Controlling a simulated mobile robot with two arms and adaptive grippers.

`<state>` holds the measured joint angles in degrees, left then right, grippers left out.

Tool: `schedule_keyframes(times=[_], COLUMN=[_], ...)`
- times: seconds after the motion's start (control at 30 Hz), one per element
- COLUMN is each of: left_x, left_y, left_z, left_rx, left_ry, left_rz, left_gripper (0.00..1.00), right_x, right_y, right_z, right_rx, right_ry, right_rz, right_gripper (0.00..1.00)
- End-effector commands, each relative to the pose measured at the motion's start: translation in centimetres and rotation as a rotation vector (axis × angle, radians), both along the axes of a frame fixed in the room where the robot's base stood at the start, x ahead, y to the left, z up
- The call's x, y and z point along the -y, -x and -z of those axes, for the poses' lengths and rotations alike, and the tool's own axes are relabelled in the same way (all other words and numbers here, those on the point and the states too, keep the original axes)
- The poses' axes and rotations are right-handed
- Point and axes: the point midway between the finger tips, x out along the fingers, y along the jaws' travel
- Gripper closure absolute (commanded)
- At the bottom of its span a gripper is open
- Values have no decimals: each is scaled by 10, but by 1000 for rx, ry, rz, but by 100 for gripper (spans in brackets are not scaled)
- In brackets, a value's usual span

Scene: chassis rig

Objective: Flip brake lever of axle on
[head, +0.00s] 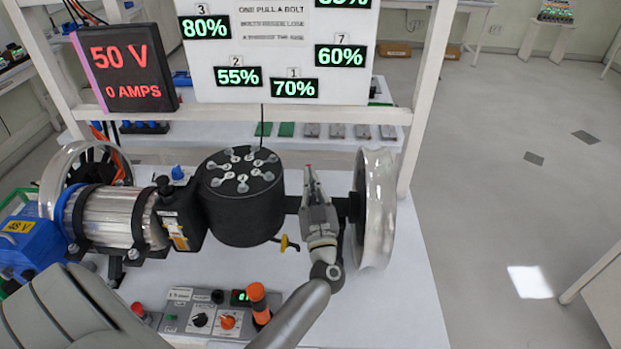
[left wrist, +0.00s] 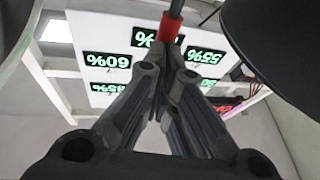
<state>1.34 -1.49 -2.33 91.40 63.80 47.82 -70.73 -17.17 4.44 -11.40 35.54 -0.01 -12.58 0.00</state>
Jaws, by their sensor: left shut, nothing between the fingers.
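The axle assembly has a black drum (head: 240,215) with numbered bolts on top and a metal wheel (head: 375,210) at its right end. A yellow-handled lever (head: 287,243) sticks out low, right of the drum; I cannot tell if it is the brake lever. My left gripper (head: 310,178) is shut and empty, over the axle between drum and wheel. In the left wrist view, a red sleeve on a thin dark rod (left wrist: 171,26) shows just beyond the shut fingertips; whether they touch is unclear. The fingers hide part of the axle. My right gripper is not in view.
A motor (head: 112,215) and a second wheel (head: 65,165) are left of the drum. A control box (head: 205,318) with knobs and an orange-topped handle (head: 258,300) stands in front. A percentage board (head: 275,50) and a red display (head: 125,70) hang behind. Floor at right is clear.

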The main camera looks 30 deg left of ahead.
Motion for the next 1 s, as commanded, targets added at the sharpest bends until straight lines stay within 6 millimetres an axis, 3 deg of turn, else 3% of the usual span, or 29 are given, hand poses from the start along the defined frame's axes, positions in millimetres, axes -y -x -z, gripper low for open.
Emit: schedule_keyframes(times=[0.1,0.5,1.0], left_x=[-6,-20,-26], left_y=[-10,-33,-40], left_z=[-9,-11,-15], left_rx=[0,1,6], left_ry=[1,1,-3], left_rz=[-2,-1,0], left_gripper=[100,100,100], right_x=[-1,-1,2], right_y=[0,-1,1], right_z=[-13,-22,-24], right_rx=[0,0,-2], right_ry=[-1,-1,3], right_rz=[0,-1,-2], right_gripper=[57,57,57])
